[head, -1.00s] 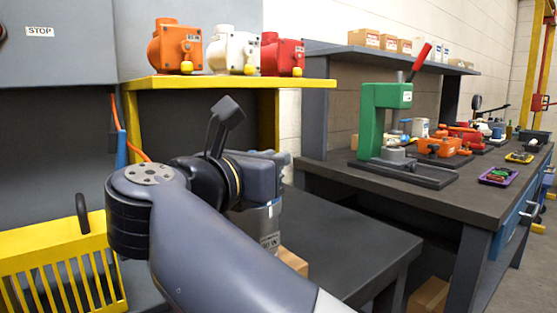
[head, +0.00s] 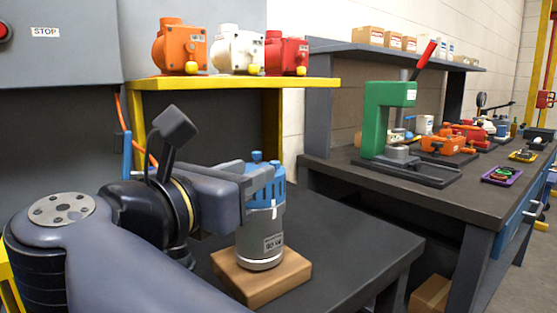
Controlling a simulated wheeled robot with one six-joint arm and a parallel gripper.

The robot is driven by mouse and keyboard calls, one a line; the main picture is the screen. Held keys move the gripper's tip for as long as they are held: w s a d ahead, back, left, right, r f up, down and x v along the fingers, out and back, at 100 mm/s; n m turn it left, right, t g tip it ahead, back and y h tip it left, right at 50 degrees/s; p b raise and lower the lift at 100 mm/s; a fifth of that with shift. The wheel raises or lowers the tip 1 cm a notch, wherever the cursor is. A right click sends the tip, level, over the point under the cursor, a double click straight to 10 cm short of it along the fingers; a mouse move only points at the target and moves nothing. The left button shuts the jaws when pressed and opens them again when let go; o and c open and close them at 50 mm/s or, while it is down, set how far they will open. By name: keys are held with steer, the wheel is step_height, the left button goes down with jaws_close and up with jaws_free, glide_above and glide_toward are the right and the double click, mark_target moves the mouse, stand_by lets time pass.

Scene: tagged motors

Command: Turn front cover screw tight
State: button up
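A grey motor (head: 262,238) with a blue upper part stands upright on a wooden block (head: 290,284) on the dark low table. It has a small label on its front. Small blue knobs (head: 257,156) stick up from its top; I cannot tell which of them, if any, is the front cover screw. My gripper (head: 262,180) reaches in from the left at the motor's upper part, with a grey finger along its near side. The far finger is hidden, so I cannot tell whether it is closed or touching.
Orange (head: 180,46), white (head: 236,48) and red (head: 286,52) housings stand on a yellow shelf (head: 230,84) above. A workbench (head: 400,186) on the right carries a green press (head: 385,115) and several tools. The low table is clear right of the block.

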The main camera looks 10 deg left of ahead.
steer(key=v, duration=0.3)
steer(key=shift+s, duration=0.3)
steer(key=shift+o, duration=0.4)
